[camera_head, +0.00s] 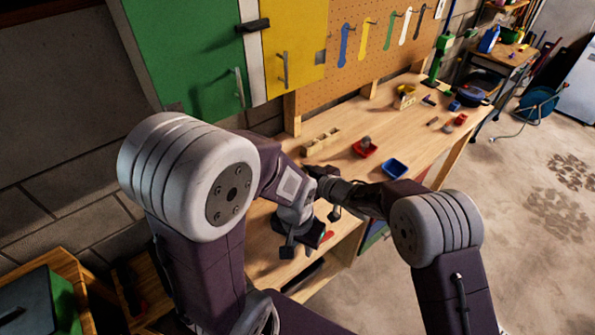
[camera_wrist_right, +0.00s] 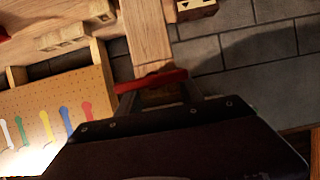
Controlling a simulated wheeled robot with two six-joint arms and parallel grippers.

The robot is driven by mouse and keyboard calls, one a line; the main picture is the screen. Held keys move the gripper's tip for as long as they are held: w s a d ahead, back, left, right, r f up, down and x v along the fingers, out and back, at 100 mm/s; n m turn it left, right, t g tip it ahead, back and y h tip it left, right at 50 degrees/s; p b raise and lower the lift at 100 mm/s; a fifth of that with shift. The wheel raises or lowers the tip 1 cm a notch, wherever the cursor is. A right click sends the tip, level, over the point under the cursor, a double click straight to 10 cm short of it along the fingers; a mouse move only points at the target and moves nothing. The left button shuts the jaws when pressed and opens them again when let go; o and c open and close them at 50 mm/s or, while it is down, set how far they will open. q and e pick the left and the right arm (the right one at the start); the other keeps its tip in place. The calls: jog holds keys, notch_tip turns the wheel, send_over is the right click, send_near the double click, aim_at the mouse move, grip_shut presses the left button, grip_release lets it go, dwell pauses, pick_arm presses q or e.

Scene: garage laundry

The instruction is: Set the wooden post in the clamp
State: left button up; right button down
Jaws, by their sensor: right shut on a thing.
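The wooden post (camera_wrist_right: 147,35) is a pale, straight piece of wood in the right wrist view, running from the top edge down to my right gripper (camera_wrist_right: 160,95). That gripper is shut on it. A red bar (camera_wrist_right: 152,80) crosses the post just beyond the fingers; I cannot tell whether it touches the post. In the head view my right gripper (camera_head: 328,190) is dark and partly hidden behind my left arm. My left gripper (camera_head: 299,246) points down over the near end of the bench, its fingers apart and apparently empty. I cannot make out the clamp clearly.
The workbench (camera_head: 400,130) carries a notched wooden block (camera_head: 321,140), a red bin (camera_head: 365,148), a blue bin (camera_head: 395,168) and small items. Green and yellow cabinets (camera_head: 185,50) and a pegboard (camera_head: 375,55) stand behind.

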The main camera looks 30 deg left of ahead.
jog(key=shift+f, duration=0.5)
jog(key=c, duration=0.8)
grip_release()
jog(key=shift+o, duration=0.6)
jog(key=shift+s+d+b, duration=0.1)
jog(key=shift+d+b, duration=0.1)
jog(key=shift+b, duration=0.15)
jog(key=b+v, duration=0.2)
jog(key=v, duration=0.6)
jog(key=shift+d+r, duration=0.2)
jog(key=shift+d, duration=0.05)
jog(key=shift+s, duration=0.1)
